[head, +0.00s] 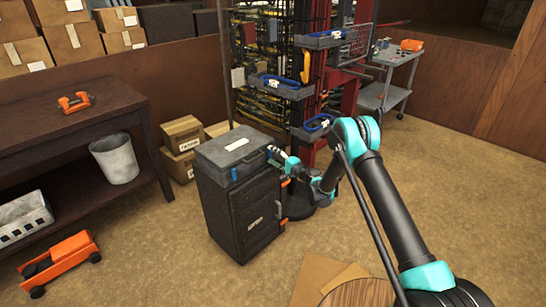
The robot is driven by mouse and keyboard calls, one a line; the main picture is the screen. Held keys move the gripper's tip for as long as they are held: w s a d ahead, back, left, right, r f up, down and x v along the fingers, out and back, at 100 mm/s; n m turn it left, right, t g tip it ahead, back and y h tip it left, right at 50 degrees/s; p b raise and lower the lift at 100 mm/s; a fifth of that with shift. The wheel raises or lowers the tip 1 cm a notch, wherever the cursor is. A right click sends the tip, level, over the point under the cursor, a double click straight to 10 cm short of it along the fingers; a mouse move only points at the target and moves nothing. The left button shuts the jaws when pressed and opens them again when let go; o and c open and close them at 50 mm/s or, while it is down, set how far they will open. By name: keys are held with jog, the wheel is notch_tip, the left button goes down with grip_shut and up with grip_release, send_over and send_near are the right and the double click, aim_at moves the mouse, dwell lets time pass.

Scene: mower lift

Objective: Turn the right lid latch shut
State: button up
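A grey case with a flat lid (232,144) sits on top of a dark cabinet (236,215). A small bluish piece (234,174), which looks like a latch, shows on the case's front side toward the left. My gripper (272,153) is at the right end of the case's front side, touching it or very close. The right lid latch cannot be made out; the gripper covers that spot. The fingers are too small to tell open from shut.
Orange pieces (285,183) are at the cabinet's right edge. A rack with blue-handled trays (281,86) stands behind. Cardboard boxes (182,134), a white bin (115,158) and a brown bench (55,136) are left. An orange jack (60,262) lies on the floor.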

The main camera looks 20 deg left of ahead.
jog(key=o, duration=0.3)
jog(key=v, duration=0.7)
jog(key=shift+d, duration=0.2)
dwell(0.3)
